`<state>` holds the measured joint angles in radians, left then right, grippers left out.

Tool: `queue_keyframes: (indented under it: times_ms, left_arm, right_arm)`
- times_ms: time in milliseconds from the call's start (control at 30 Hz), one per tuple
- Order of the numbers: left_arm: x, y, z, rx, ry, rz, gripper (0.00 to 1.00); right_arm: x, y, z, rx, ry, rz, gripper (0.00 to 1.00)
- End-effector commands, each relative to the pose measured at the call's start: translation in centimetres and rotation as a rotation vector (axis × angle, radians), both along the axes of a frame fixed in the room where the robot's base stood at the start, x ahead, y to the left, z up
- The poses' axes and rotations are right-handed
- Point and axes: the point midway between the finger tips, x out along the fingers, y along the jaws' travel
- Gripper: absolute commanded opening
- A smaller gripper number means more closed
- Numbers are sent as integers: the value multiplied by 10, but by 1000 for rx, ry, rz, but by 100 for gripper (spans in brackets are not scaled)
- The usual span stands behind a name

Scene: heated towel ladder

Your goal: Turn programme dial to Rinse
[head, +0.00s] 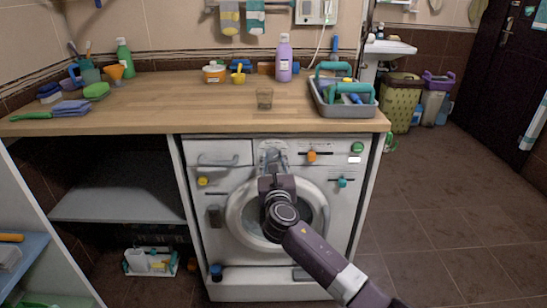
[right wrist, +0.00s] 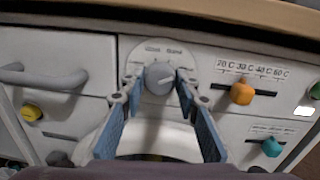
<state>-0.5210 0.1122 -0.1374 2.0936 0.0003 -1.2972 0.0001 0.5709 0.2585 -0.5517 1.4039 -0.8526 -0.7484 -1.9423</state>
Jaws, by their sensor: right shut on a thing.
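The programme dial (right wrist: 159,76) is a round grey knob on a pale round plate in the washing machine's (head: 203,240) front panel. Two small labels sit above it; they are too blurred to read surely. A light mark shows on the knob's face, on its right part. My right gripper (right wrist: 162,82) has its blue-padded fingers on the left and right sides of the knob, shut on it. In the head view the right gripper (head: 275,158) reaches the panel from below and hides most of the dial. My left gripper is not in view.
Right of the dial are an orange slider (right wrist: 242,93) with temperature marks, a teal slider (right wrist: 271,147) and a green knob (head: 357,147). A drawer handle (head: 217,161) and a yellow knob (head: 202,181) are left. The wooden worktop (head: 180,100) overhangs above.

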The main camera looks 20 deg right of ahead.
Motion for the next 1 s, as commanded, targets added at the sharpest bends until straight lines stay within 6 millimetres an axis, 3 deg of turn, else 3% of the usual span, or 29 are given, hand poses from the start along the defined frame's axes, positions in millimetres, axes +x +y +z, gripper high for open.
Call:
queue_keyframes:
  times_ms: [200, 567, 600, 700, 1000]
  left_arm:
    - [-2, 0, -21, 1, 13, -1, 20]
    - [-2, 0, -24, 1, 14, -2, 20]
    - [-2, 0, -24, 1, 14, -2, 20]
    - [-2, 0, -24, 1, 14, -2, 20]
    - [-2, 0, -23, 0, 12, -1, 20]
  right_arm:
    - [0, -1, 0, 125, -34, -1, 5]
    - [0, 0, -1, 143, -40, -1, 5]
    - [0, 0, -1, 143, -40, -1, 33]
    - [0, 0, -1, 142, -40, 0, 44]
    - [-1, 0, -1, 142, -40, 0, 47]
